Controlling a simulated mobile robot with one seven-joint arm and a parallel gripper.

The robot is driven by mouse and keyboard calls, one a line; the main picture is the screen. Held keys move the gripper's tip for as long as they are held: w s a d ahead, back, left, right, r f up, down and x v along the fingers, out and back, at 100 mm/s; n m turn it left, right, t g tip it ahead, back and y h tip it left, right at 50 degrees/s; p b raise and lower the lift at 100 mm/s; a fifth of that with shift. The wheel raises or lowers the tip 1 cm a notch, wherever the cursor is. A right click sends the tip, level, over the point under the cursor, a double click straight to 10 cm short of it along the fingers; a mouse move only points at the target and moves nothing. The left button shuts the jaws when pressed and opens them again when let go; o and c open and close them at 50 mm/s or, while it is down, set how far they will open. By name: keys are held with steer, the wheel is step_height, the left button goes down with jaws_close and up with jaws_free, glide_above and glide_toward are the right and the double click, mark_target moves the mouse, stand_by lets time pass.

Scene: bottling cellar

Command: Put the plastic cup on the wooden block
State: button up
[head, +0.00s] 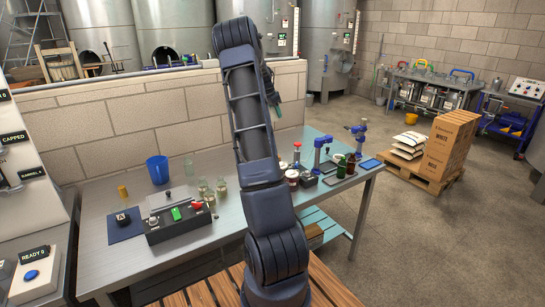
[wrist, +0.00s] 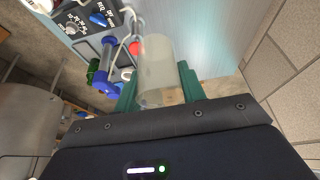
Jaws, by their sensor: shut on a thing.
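A translucent, pale plastic cup (wrist: 158,70) sits between the green fingers of my gripper (wrist: 158,88) in the wrist view. The fingers are shut on it. In the head view my gripper (head: 277,108) is mostly hidden behind my arm, raised above the back of the workbench, and the cup cannot be made out there. I cannot pick out the wooden block with certainty. A tan patch (wrist: 173,97) shows near the cup's lower end in the wrist view, but I cannot tell what it is.
The metal workbench (head: 105,255) carries a blue tumbler (head: 157,170), a small yellow-brown upright piece (head: 122,192), a black control box (head: 178,224), glass jars (head: 221,188) and blue bench tools (head: 319,152). A low block wall (head: 110,120) runs behind it. My arm hides the bench's middle.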

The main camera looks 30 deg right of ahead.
steer(key=shift+w+a, duration=0.15)
steer(key=shift+a, duration=0.25)
steer(key=shift+a+f, duration=0.1)
steer(key=shift+f, duration=0.15)
step_height(320, 180, down, 19)
steer(key=shift+f, duration=0.15)
steer(key=shift+f, duration=0.15)
steer(key=o, duration=1)
steer(key=shift+c, duration=0.2)
